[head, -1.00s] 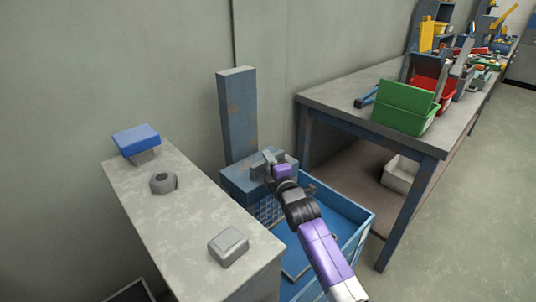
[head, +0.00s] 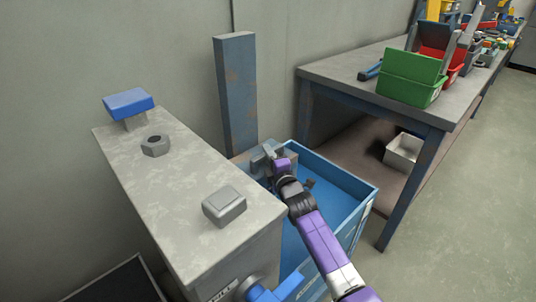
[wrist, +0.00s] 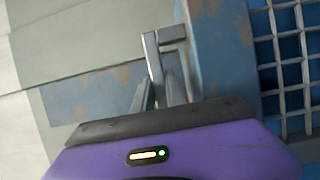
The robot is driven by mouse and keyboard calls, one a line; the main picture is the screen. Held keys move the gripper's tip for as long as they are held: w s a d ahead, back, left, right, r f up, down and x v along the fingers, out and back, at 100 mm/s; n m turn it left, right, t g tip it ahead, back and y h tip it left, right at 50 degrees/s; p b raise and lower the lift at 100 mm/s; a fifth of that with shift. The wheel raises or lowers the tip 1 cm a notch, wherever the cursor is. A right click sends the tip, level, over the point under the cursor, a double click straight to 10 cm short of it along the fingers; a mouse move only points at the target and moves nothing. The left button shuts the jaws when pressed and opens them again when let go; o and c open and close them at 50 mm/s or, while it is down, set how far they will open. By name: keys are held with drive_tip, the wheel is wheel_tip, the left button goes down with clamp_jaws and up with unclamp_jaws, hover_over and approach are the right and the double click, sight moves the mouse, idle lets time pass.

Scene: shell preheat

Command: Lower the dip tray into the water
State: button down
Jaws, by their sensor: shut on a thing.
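The dip tray shows as a grey wire grid (wrist: 293,58) at the right of the wrist view, beside a worn blue block (wrist: 222,45). A grey bar handle (wrist: 151,58) stands by that block, and my gripper (wrist: 163,88) is shut on it. In the head view my gripper (head: 271,162) is low at the back left corner of the blue tank, by the foot of the upright blue post (head: 237,95). The water shows as a flat blue surface (head: 335,190) inside the tank (head: 368,207). The grid is hidden in the head view, so its depth is unclear.
A grey counter (head: 185,200) stands left of the tank with a blue-topped block (head: 128,103), a hex nut (head: 156,146) and a grey box (head: 224,206). A workbench (head: 335,80) with a green bin (head: 412,78) stands at the right. Open floor lies right of it.

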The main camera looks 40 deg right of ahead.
drive_tip(key=c, duration=1.4)
unclamp_jaws()
drive_tip(key=shift+f, duration=0.55)
drive_tip(key=shift+o, duration=0.2)
drive_tip(key=shift+r, duration=0.15)
drive_tip(key=shift+r, duration=0.1)
drive_tip(key=p+v, duration=0.5)
drive_tip(key=v, duration=0.2)
drive_tip(key=shift+s, duration=0.35)
drive_tip(key=shift+a, duration=0.15)
drive_tip(key=shift+s, duration=0.15)
